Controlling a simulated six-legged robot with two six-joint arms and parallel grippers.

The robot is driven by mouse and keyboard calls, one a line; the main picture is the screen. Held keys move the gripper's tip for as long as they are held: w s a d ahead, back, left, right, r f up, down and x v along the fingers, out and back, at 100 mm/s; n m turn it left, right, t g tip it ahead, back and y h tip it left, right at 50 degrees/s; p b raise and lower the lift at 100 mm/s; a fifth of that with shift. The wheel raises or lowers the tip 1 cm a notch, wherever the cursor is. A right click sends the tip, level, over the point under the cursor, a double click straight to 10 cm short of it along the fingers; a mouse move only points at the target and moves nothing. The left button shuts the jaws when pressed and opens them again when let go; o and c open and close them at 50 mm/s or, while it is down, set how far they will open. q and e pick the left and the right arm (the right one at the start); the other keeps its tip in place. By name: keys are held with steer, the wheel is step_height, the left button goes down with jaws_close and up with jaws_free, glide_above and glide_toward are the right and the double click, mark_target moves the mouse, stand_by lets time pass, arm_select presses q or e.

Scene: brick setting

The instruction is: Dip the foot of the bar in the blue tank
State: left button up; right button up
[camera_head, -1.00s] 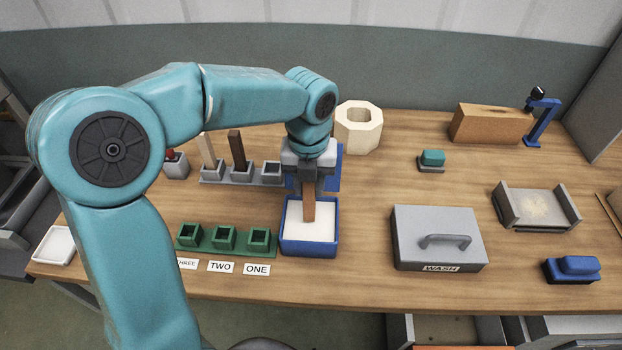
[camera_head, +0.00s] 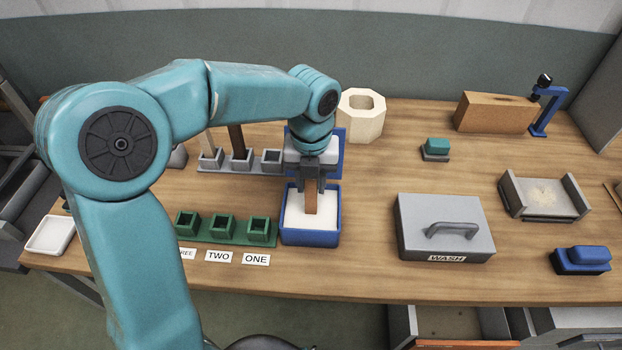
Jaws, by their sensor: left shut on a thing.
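The blue tank (camera_head: 309,237) stands near the front middle of the table, with white contents inside. My left gripper (camera_head: 312,186) is above the tank, shut on a brown bar (camera_head: 312,203). The bar points down over the white contents, roughly upright. I cannot tell for sure whether its foot touches or enters the white. The bar's upper end is hidden in the jaws. My right gripper is not in view.
A grey rack (camera_head: 241,165) holding bars stands behind a green three-socket holder (camera_head: 222,231) left of the tank. A grey lidded box (camera_head: 446,247) marked WASH is to the right. A cream octagonal block (camera_head: 362,123) stands behind. Bare table lies between tank and box.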

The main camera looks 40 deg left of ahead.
arm_select(q)
steer(key=shift+f+b, duration=0.35)
steer(key=shift+f, duration=0.2)
stand_by(0.4)
stand_by(1.1)
step_height(320, 180, up, 6)
steer(key=p, duration=0.5)
steer(key=shift+p, duration=0.4)
steer(key=shift+r+p, duration=0.55)
steer(key=shift+r, duration=0.05)
steer(key=shift+f, duration=0.1)
steer(key=shift+s, duration=0.1)
